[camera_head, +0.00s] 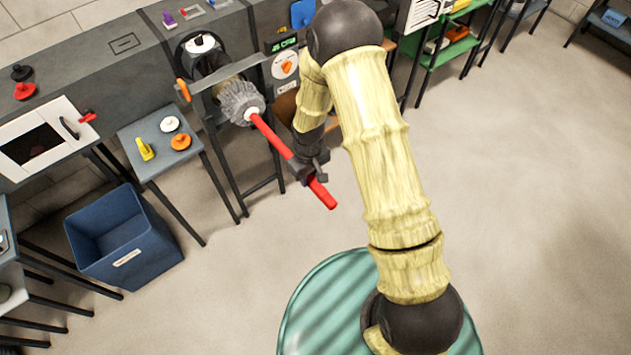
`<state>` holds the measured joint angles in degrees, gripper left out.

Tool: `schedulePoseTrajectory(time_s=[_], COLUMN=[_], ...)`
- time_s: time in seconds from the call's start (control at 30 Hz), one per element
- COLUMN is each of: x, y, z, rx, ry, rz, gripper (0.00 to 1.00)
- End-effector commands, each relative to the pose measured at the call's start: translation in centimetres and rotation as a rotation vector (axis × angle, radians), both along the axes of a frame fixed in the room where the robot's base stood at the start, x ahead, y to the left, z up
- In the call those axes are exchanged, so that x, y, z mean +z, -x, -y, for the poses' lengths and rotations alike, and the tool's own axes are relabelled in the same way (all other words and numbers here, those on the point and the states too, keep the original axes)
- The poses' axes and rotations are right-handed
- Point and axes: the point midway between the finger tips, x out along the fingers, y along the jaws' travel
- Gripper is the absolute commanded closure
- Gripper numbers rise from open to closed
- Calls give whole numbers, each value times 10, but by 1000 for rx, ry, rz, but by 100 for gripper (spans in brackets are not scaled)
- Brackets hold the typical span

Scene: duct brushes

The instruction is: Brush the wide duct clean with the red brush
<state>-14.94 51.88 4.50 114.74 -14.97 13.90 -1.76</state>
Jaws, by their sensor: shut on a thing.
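The red brush has a long red handle (271,134) and a round grey bristle head (240,101). My gripper (308,174) is shut on the handle toward its near end, and the handle's tip sticks out past the jaws. A brownish patch shows between head and opening. I cannot tell whether the bristles touch the duct or are partly inside it.
A grey frame stand (222,158) stands below the brush head. A small table (160,170) with yellow, white and orange items is to its left. A blue bin (125,236) sits on the floor. A panel with an orange knob (286,65) is right of the opening. Floor at right is clear.

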Motion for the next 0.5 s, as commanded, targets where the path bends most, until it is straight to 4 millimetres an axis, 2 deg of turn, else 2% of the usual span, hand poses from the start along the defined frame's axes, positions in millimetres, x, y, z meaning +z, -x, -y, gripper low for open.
schedulePoseTrajectory(time_s=[0.5], x=[0], y=[-42], z=[-28], rx=[0], ry=[-2], rz=[2], gripper=[100])
